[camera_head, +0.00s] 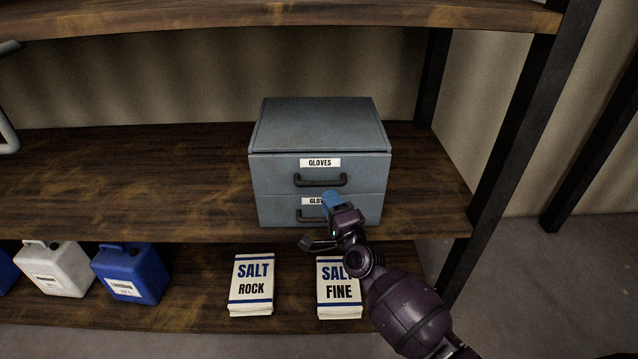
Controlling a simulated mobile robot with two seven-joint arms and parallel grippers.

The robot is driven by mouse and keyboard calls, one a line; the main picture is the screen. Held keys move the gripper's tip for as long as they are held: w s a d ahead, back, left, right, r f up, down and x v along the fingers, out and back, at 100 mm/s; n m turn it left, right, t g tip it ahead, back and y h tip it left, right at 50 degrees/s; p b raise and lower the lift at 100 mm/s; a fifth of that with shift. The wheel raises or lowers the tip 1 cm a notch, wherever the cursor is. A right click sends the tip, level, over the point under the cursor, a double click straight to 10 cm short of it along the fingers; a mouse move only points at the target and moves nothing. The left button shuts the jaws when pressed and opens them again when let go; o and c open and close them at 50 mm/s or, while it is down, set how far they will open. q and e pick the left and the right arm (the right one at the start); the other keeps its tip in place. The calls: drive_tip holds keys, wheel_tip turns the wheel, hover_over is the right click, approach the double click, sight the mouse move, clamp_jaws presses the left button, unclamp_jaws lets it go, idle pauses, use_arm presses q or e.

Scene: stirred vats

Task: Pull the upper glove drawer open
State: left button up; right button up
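The grey-blue glove cabinet (285,215) stands on the middle shelf. Its upper drawer (275,175) looks shut, with a "GLOVES" label and a dark bar handle (320,183). The lower drawer (366,208) has its own label and handle (305,215), partly hidden by my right gripper. My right gripper (319,222) is in front of the lower drawer, below the upper handle, with its fingers apart and nothing seen between them. One fingertip is blue. Whether it touches the cabinet I cannot tell. My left gripper is not in view.
The wooden middle shelf (130,185) is clear left of the cabinet. An upper shelf (300,15) hangs above, and a dark post (515,130) stands at right. Below are salt packs (251,285), (340,290) and jugs (130,272), (55,268).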

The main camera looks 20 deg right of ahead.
sight(321, 186)
drive_tip(key=x, duration=0.6)
drive_tip(key=shift+w+r, duration=0.1)
drive_tip(key=shift+w, duration=0.2)
drive_tip(key=shift+c, duration=0.3)
clamp_jaws()
